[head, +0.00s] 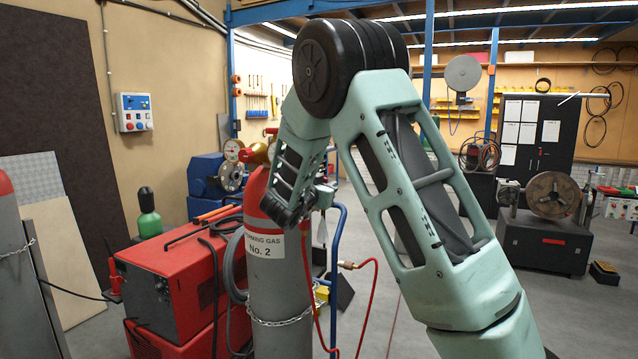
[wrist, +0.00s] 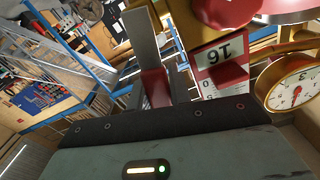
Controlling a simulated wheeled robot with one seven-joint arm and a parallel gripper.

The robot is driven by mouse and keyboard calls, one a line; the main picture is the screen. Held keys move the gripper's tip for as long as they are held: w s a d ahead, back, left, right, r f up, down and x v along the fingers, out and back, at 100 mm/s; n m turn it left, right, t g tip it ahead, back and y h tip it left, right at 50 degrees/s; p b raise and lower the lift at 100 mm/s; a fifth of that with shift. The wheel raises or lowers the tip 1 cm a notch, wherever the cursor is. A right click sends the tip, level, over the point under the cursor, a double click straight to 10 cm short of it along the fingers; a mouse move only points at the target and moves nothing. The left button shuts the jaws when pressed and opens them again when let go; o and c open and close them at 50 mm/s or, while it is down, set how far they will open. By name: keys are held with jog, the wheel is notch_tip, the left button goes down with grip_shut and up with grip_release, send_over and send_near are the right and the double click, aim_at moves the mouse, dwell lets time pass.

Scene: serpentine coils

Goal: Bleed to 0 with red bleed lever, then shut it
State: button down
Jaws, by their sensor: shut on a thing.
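The grey cylinder (head: 276,290) with a red shoulder, labelled forming gas No. 2, stands chained in the head view. A dial gauge (head: 232,149) shows at its top, and my arm covers part of the fittings. In the wrist view, a brass-rimmed gauge (wrist: 294,92) with a white face and red needle is at the right; its reading is too small to tell. My gripper (wrist: 152,75) shows a grey finger. It is shut on a red piece (wrist: 155,88), apparently the red bleed lever. The fingers hide most of it, so its angle is unclear.
A tag (wrist: 222,60) and a red round part (wrist: 226,10) are close beside my gripper. A red welding machine (head: 175,285) stands left of the cylinder. A red hose (head: 366,300) and blue trolley frame (head: 337,250) are on its right.

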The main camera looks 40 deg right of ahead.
jog(key=shift+w+a+n+p, duration=0.15)
jog(key=shift+w+n+p, duration=0.2)
jog(key=shift+n, duration=0.25)
jog(key=shift+f, duration=0.1)
jog(key=c, duration=1.3)
grip_release()
jog(key=shift+r, duration=0.25)
jog(key=shift+f, duration=0.1)
